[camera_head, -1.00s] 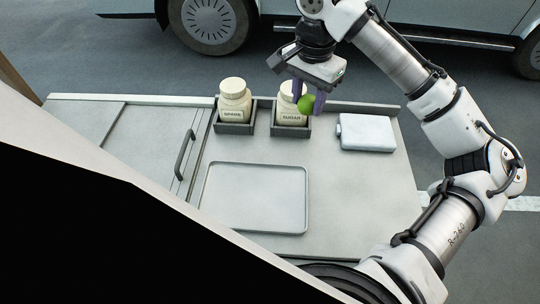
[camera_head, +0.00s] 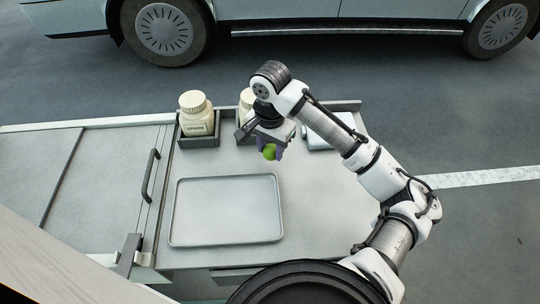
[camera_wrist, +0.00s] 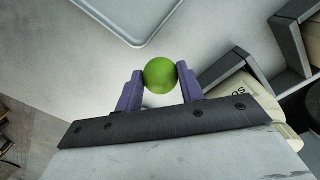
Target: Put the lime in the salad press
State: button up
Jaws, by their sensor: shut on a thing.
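The lime (camera_head: 269,152) is a small green ball held between the purple fingertips of my gripper (camera_head: 270,150). In the wrist view the lime (camera_wrist: 160,75) sits between both fingers of my gripper (camera_wrist: 160,78), which touch it on either side. My gripper is above the counter, behind the upper right corner of the grey tray. I see nothing that I can make out as a salad press in these frames.
A flat grey tray (camera_head: 227,240) lies empty on the counter (camera_head: 320,215). A cream jar (camera_head: 196,117) stands in a dark holder at the back, with a second jar (camera_head: 247,100) partly hidden by my arm. A pale box (camera_head: 318,143) is behind my arm. A handle (camera_head: 150,176) rises at left.

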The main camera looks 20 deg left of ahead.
aim_at(270, 158)
jog(key=shift+f, duration=2)
jog(key=shift+f, duration=0.1)
jog(key=o, duration=1)
jog(key=shift+c, duration=0.2)
